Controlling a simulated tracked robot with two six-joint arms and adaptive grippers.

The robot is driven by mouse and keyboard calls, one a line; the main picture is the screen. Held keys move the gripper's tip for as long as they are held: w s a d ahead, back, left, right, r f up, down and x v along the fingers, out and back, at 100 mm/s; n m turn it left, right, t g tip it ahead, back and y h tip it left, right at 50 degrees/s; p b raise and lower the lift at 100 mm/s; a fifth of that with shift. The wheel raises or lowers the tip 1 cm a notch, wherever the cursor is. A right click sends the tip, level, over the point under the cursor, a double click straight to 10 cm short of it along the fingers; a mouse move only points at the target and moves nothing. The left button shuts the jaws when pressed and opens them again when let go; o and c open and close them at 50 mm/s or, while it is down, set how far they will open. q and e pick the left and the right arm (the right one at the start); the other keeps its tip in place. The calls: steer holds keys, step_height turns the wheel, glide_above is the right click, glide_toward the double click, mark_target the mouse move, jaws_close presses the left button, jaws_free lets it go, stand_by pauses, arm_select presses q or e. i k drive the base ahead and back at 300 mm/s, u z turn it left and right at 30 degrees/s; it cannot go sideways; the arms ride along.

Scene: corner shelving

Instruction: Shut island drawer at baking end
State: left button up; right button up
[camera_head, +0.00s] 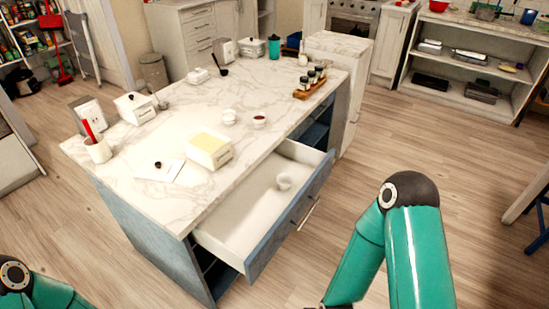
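The island (150,205) has a white marble top and blue sides. One of its drawers (292,217) stands pulled well out on the near right side. Its front is blue with a metal bar handle (308,213), and its inside is white. Only a piece of my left arm shows at the bottom left; the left gripper is out of the picture.
A yellow-topped white box (209,150), a utensil crock (97,149), canisters and small cups stand on the island top. A pale marble-topped cabinet (345,80) adjoins its far end. Wood floor (440,135) is clear to the right; a stool (538,215) stands at the right edge.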

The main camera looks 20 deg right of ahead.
mark_target(247, 228)
steer(key=k, duration=1.1)
steer(key=u, duration=0.75)
steer(key=i, duration=1.4)
steer(key=z, duration=0.75)
